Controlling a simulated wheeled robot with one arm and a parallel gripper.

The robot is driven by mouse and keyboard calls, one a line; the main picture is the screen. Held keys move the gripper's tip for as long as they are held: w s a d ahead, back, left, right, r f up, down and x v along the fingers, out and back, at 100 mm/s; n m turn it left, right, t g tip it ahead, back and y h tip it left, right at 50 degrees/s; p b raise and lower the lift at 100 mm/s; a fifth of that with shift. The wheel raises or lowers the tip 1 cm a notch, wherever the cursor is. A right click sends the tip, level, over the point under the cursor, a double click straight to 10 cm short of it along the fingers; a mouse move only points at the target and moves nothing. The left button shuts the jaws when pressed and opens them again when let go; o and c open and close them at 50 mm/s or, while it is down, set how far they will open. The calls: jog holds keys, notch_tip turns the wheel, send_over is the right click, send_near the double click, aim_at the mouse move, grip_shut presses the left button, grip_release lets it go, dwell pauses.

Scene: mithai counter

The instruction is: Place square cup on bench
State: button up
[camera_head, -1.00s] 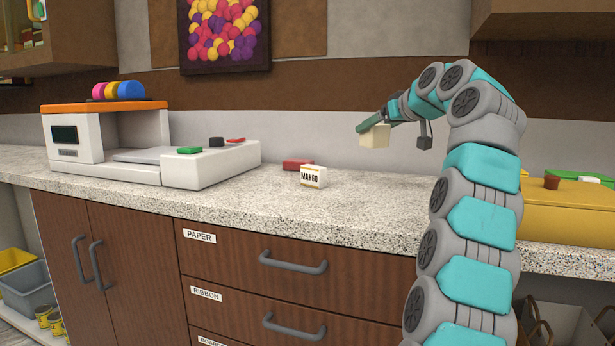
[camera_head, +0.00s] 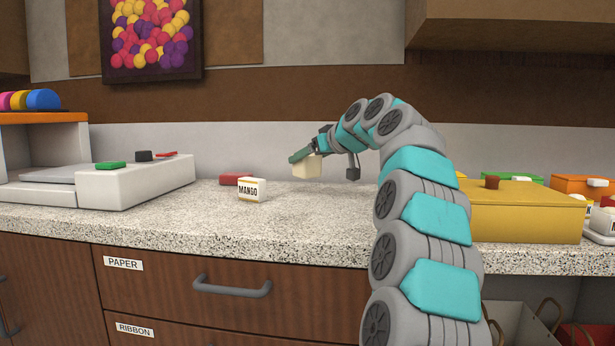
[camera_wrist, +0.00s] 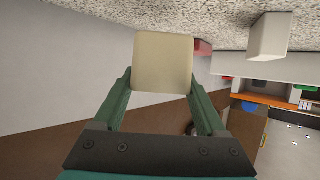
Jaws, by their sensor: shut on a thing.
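A cream square cup (camera_head: 307,168) is held in my gripper (camera_head: 302,156), above the speckled bench (camera_head: 310,225) and apart from it. In the wrist view the square cup (camera_wrist: 163,62) fills the space between the two green fingers of my gripper (camera_wrist: 160,88), which are shut on its sides. The cup's inside is hidden in both views. In the head view it hangs to the right of the box labelled MANGO.
The white MANGO box (camera_head: 251,190) and a red block (camera_head: 235,179) stand on the bench. A white machine (camera_head: 135,185) is at left. A yellow box (camera_head: 525,215) and other containers are at right. The bench between the MANGO box and my arm is clear.

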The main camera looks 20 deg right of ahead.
aim_at(314, 170)
jog(key=shift+f, duration=2.1)
jog(key=shift+f+b, duration=0.1)
jog(key=shift+b, duration=0.25)
jog(key=o, duration=1.3)
jog(key=shift+c, duration=0.2)
jog(key=v, duration=1.2)
